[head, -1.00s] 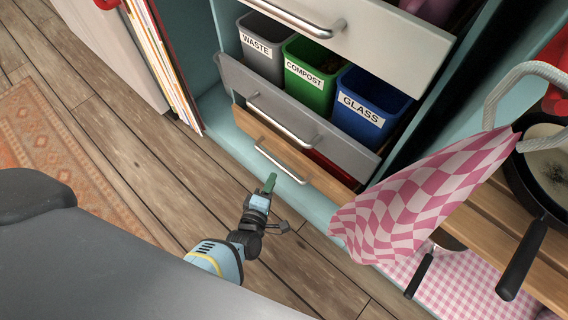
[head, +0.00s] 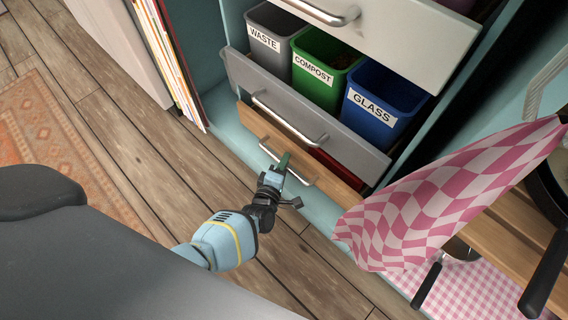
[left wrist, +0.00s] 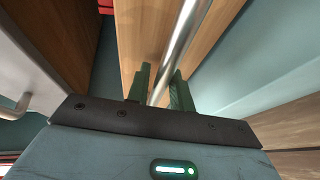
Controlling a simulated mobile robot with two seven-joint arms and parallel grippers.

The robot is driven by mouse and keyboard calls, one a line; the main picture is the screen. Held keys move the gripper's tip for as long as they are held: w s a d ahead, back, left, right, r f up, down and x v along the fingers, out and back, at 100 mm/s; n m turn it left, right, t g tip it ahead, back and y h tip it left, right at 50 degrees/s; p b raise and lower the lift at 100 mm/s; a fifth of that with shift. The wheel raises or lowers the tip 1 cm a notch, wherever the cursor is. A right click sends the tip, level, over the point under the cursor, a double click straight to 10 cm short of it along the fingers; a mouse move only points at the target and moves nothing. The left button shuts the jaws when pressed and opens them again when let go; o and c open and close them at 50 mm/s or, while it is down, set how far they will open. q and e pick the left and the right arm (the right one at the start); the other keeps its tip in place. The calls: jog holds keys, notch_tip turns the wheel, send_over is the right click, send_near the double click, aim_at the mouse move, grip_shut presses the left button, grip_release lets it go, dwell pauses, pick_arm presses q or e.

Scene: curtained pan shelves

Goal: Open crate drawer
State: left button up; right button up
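The wooden crate drawer (head: 252,122) is the lowest in the cabinet and stands slightly out, with something red showing behind its front. Its metal bar handle (head: 302,178) runs along the front and is partly covered by my gripper. My left gripper (head: 284,164) is at the handle, with green fingers. In the left wrist view the fingers (left wrist: 160,88) are apart, and the bar (left wrist: 178,45) passes between them in the picture. A gap shows beside the bar, and I cannot tell if either finger touches it. My right gripper is not in view.
Above is a grey drawer (head: 237,70) standing out with waste, compost and glass bins (head: 385,103), and a white drawer (head: 415,42) above that. A pink checked cloth (head: 440,200) hangs at right, near a wooden bench (head: 510,225) with pans. The plank floor (head: 150,160) in front is clear.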

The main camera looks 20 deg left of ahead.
pick_arm(q)
jog(key=shift+c, duration=0.2)
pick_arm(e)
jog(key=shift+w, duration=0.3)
pick_arm(q)
grip_shut()
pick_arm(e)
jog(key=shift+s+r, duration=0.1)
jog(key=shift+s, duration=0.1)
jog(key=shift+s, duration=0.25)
